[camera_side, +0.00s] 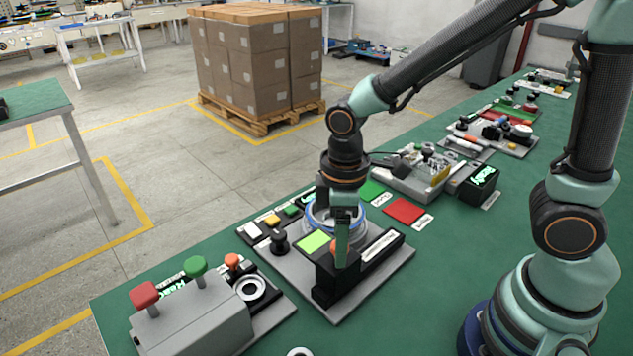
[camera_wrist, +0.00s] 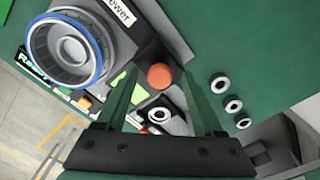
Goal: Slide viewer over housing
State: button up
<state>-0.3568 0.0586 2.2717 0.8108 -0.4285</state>
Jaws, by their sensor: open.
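The viewer is a black block on a grey base plate (camera_side: 285,283). An orange knob (camera_side: 335,256) on it is partly hidden by my gripper (camera_side: 342,262) in the side view. In the wrist view the orange knob (camera_wrist: 160,76) shows between the two green fingertips, with no visible grip on it. My gripper is open and points down at the knob. The round housing with a blue rim (camera_side: 318,217) stands behind my gripper and is partly hidden by it. In the wrist view the housing (camera_wrist: 68,50) is upper left, uncovered, beside a label ending in "ewer".
A grey box with red and green buttons (camera_side: 195,322) stands at the front left. Green and red pads (camera_side: 404,211) and a parts tray (camera_side: 410,182) lie to the right. Several small rings (camera_wrist: 234,105) lie on the green table. Table space right of the base plate is clear.

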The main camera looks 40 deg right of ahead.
jog(key=shift+c, duration=0.2)
grip_shut()
dwell(1.3)
